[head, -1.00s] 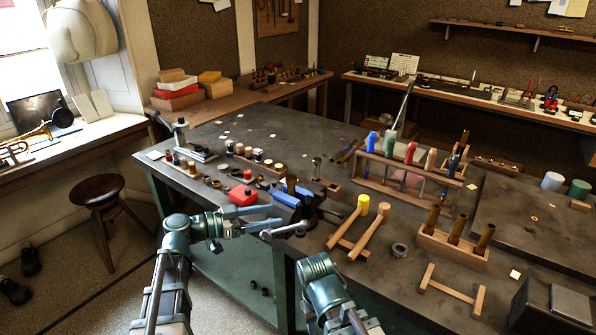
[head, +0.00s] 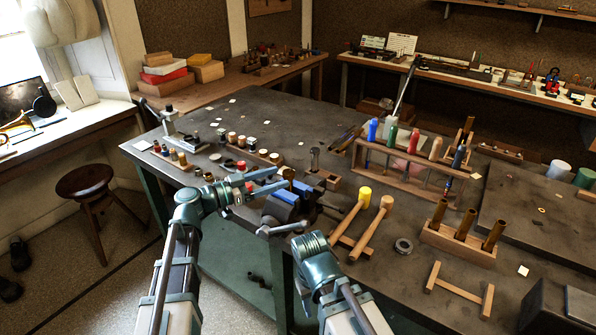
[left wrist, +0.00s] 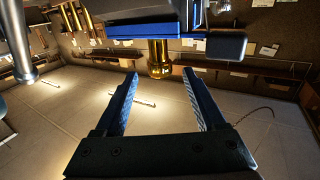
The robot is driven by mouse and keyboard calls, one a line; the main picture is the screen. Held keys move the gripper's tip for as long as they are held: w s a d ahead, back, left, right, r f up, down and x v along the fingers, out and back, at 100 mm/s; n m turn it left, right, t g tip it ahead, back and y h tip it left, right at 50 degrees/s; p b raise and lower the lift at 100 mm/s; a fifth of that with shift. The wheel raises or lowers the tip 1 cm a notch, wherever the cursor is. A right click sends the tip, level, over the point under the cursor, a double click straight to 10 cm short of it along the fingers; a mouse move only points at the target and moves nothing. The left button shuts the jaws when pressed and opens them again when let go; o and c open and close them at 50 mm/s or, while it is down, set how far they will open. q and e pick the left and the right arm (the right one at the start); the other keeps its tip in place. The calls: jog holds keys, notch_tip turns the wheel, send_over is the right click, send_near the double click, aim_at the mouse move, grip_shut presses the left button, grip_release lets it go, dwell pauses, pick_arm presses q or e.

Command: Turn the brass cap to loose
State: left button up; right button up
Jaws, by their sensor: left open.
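The brass cap (head: 288,174) sits at the end of a brass piece held in the blue-jawed vise (head: 284,205) at the bench's front edge. In the left wrist view the brass cap (left wrist: 159,68) shows as a gold cylinder sticking out past the blue vise jaws (left wrist: 140,41). My left gripper (head: 281,178) is open, its blue fingers pointing at the cap. In the left wrist view my left gripper (left wrist: 160,76) has its fingertips to either side of the cap's end, with gaps. My right arm is low in front of the bench; its fingers do not show.
Two mallets (head: 376,226) lie on a wooden rest right of the vise. Behind stands a wooden tool rack (head: 405,168) with coloured handles. Small parts sit on wooden strips (head: 250,152) left of the vise. A steel vise handle (head: 284,229) sticks out in front.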

pick_arm(q)
jog(key=x, duration=0.7)
jog(key=shift+w+d, duration=0.2)
jog(key=shift+d, duration=0.1)
grip_shut()
